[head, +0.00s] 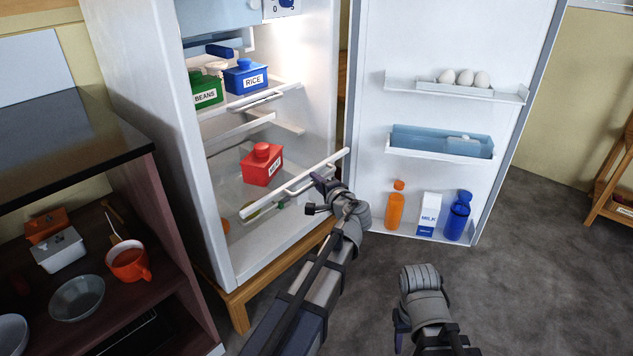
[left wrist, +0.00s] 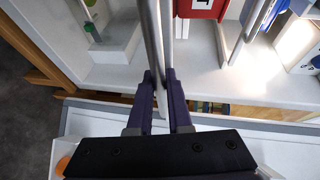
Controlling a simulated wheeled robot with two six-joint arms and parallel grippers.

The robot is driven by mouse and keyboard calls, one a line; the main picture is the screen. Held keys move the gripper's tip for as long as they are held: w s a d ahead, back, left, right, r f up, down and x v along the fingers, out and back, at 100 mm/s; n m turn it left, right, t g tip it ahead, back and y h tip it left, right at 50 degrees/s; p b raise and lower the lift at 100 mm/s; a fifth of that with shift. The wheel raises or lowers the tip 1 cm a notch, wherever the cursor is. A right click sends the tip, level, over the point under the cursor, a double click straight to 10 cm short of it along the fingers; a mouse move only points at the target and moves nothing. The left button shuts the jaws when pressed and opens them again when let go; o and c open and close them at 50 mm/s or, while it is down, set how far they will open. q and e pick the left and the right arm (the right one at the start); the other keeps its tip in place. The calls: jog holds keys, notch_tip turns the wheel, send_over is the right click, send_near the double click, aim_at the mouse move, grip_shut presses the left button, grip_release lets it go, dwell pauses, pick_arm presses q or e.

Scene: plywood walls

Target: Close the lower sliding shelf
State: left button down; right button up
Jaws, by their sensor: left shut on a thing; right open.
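The lower sliding shelf (head: 295,183) of the open fridge sticks out past the cabinet front, with a white front rail and a bar handle. A red lidded box (head: 262,166) sits on it; part of the box also shows in the left wrist view (left wrist: 200,8). My left gripper (head: 322,188) is at the shelf's front rail, shut on the handle. In the left wrist view the handle bar (left wrist: 157,40) runs between the two purple fingers (left wrist: 160,92). My right gripper (head: 402,328) is open and empty, low over the floor in front of the fridge door.
The fridge door (head: 370,100) stands wide open at right, with eggs, an orange bottle, a milk carton and a blue bottle. The upper shelf (head: 262,95) holds green and blue boxes. A dark cabinet (head: 150,200) with bowls and a mug stands at left. Grey floor lies clear in front.

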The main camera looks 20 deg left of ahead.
dwell(0.8)
pick_arm(q)
jog(key=w+a, duration=0.2)
jog(key=a, duration=0.4)
jog(key=w+a, duration=0.3)
jog(key=a, duration=0.4)
jog(key=w+a, duration=0.3)
jog(key=a, duration=0.4)
jog(key=shift+w+a, duration=0.2)
jog(key=shift+w, duration=0.05)
jog(key=c, duration=0.8)
grip_release()
jog(key=shift+a, duration=0.1)
jog(key=shift+c, duration=0.2)
jog(key=p+v, duration=0.1)
jog(key=v, duration=0.7)
jog(key=shift+a, duration=0.1)
jog(key=shift+w, duration=0.1)
